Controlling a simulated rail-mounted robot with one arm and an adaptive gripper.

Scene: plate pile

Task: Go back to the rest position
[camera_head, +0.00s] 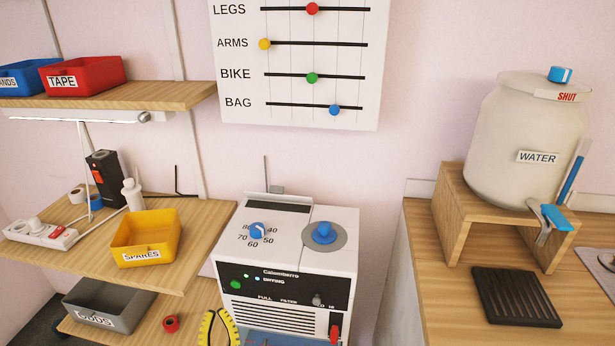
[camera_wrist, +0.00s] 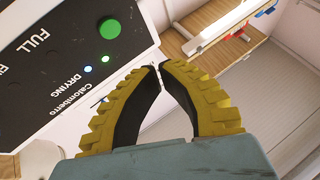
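My gripper (camera_wrist: 159,67) shows in the wrist view with two yellow ribbed fingers and dark inner pads. The fingertips come together with hardly any gap, and nothing is held between them. In the head view my gripper (camera_head: 217,312) is at the bottom edge, just left of the front of the white dryer unit (camera_head: 285,262). In the wrist view the unit's dark control panel (camera_wrist: 60,60) is close by on the left, with a green button (camera_wrist: 110,28) and two small lit lamps.
A wooden shelf (camera_head: 195,235) holds a yellow SPARES bin (camera_head: 145,232). A grey bin (camera_head: 105,308) and a red tape roll (camera_head: 171,323) sit below. On the right, a counter (camera_head: 425,270) bears a wooden stand (camera_head: 452,215) with a water jar (camera_head: 520,130). A slider board (camera_head: 300,60) hangs behind.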

